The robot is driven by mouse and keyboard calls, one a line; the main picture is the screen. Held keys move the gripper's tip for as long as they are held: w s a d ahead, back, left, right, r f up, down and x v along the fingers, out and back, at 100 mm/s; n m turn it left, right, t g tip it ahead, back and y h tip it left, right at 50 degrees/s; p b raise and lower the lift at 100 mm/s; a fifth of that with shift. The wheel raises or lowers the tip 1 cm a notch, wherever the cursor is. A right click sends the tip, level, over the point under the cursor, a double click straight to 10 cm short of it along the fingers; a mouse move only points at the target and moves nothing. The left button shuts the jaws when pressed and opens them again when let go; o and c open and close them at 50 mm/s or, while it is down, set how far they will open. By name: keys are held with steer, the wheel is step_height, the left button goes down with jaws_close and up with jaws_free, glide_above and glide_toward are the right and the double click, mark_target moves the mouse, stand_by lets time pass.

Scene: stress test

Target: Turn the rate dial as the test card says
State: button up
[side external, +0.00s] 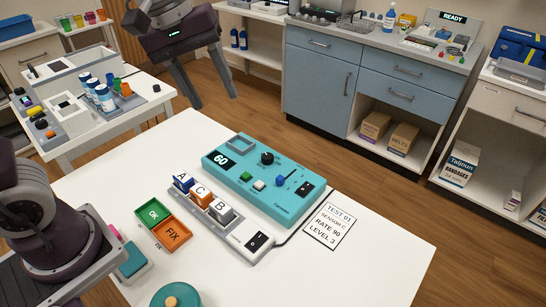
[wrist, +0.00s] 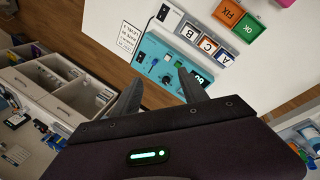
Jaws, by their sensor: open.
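The teal device (side external: 262,180) lies on the white table, its display (side external: 220,160) reading 60. A black round dial (side external: 267,158) stands on its top, beside a green button (side external: 247,177), a white button (side external: 259,184) and a blue-topped lever (side external: 280,181). The dial's label and pointer are too small to read. The test card (side external: 331,226), right of the device, reads TEST 01, SENSOR C, RATE 90, LEVEL 3. My gripper (side external: 215,101) is open and empty, high above the table behind the device. In the wrist view the dial (wrist: 165,79) shows between the fingers.
A grey rack (side external: 248,240) in front of the device holds blocks A, C and B. Green OK (side external: 153,213) and orange FIX (side external: 172,235) trays lie left. A teal round object (side external: 172,297) sits at the front edge.

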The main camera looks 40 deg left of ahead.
steer(key=w+f+n+g, duration=0.1)
steer(key=w+f+n, duration=0.2)
steer(key=w+f, duration=0.25)
steer(key=n+g+y, duration=0.2)
steer(key=n, duration=0.4)
glide_above(268, 156)
step_height(268, 156, down, 16)
steer(key=shift+r, duration=0.15)
step_height(268, 156, down, 7)
steer(key=shift+a+r, duration=0.1)
jaws_close()
